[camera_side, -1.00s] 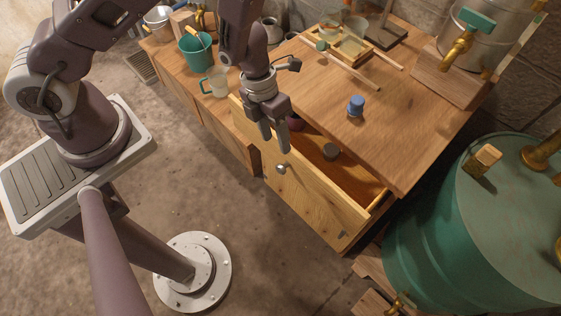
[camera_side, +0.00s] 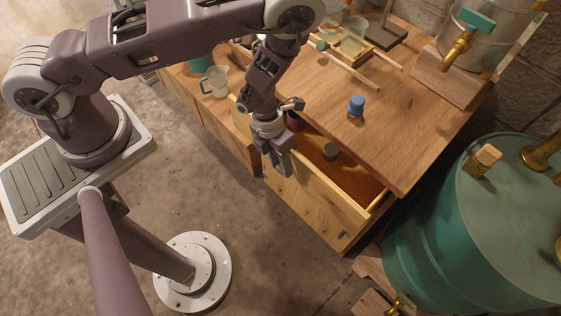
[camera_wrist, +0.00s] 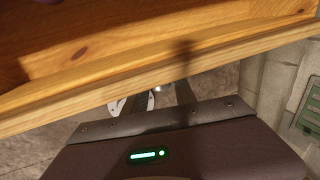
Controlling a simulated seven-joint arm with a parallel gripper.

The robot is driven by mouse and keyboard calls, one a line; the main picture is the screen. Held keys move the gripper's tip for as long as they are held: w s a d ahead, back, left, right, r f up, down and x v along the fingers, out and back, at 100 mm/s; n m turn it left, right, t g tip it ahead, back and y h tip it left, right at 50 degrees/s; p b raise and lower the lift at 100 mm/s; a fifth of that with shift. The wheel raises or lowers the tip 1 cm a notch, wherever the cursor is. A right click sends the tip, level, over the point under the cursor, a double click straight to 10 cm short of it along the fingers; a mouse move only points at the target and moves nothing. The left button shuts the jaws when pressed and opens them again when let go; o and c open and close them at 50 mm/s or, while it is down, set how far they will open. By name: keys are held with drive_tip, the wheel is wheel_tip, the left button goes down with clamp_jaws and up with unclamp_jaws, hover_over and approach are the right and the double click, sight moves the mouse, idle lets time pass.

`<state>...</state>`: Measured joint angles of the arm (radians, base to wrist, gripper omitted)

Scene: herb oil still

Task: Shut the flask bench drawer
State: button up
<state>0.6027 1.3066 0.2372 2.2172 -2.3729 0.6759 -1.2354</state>
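The flask bench drawer (camera_side: 315,200) stands pulled out from the wooden bench in the side view. Its light wooden front faces the floor area, and its round knob is hidden behind my gripper. My gripper (camera_side: 281,167) points down at the outer side of the drawer front, close to it; I cannot tell whether it touches.
The bench top (camera_side: 400,135) bears a blue-capped bottle (camera_side: 356,106) and a wooden frame (camera_side: 350,47). A glass mug (camera_side: 215,81) stands at the left. A large green drum (camera_side: 475,225) stands right of the drawer. The floor before the drawer is clear.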

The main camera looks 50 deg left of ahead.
clamp_jaws()
idle(1.1)
